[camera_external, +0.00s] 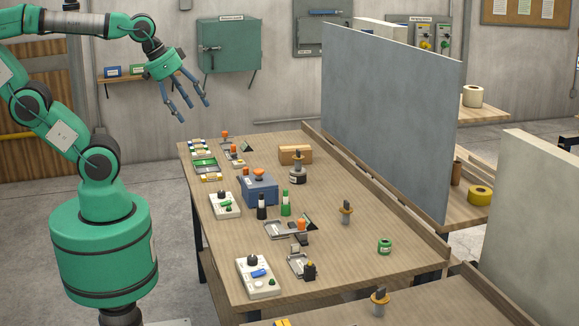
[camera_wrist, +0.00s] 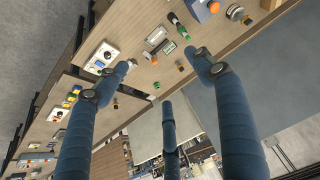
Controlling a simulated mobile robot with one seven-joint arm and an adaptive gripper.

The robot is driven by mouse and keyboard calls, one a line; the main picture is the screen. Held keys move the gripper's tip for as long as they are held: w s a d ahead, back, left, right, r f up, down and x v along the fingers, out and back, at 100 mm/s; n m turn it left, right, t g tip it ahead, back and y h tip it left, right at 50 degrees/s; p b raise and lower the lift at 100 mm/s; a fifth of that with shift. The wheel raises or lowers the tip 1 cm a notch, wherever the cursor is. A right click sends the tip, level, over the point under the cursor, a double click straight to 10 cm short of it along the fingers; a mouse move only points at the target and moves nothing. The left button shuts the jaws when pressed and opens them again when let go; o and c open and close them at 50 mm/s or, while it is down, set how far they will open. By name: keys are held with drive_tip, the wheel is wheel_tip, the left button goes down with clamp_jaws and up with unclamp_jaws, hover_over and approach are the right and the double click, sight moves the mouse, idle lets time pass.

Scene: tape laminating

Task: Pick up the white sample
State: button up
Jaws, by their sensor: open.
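My gripper (camera_external: 184,102) is open and empty, held in the air beyond the far left corner of the workbench (camera_external: 345,270). In the wrist view my gripper (camera_wrist: 165,76) has three blue fingers spread wide over the bench, with nothing between them. Small pale and yellow pieces (camera_external: 198,142) lie at the bench's far left corner, by a green tray (camera_external: 204,163). They are too small to tell which is the white sample. In the wrist view a tiny pale spot (camera_wrist: 132,62) shows by the left fingertip; I cannot tell what it is.
White control boxes (camera_external: 258,279) stand along the bench's left edge. A blue box with an orange knob (camera_external: 258,191), dark and green bottles (camera_external: 285,205) and a brown box (camera_external: 295,154) stand mid-bench. A tall grey panel (camera_external: 390,115) rises behind the right edge.

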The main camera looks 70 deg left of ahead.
drive_tip(key=w+a+r+g+y+p, duration=0.1)
drive_tip(key=w+a+r+g+p, duration=0.2)
drive_tip(key=w+a, duration=1.25)
drive_tip(key=w+a+f+g+p, duration=0.15)
drive_tip(key=w+a+f, duration=0.3)
drive_tip(key=a, duration=1.05)
drive_tip(key=w+a+f+t+p, duration=0.15)
drive_tip(key=w+a+f, duration=0.3)
drive_tip(key=a, duration=1.05)
drive_tip(key=g+h+p, duration=0.1)
drive_tip(key=g+p, duration=0.2)
drive_tip(key=p, duration=0.1)
hover_over(202, 153)
wheel_tip(202, 153, down, 23)
drive_tip(key=shift+w+a, duration=0.1)
drive_tip(key=shift+w, duration=0.05)
drive_tip(key=shift+f, duration=4.25)
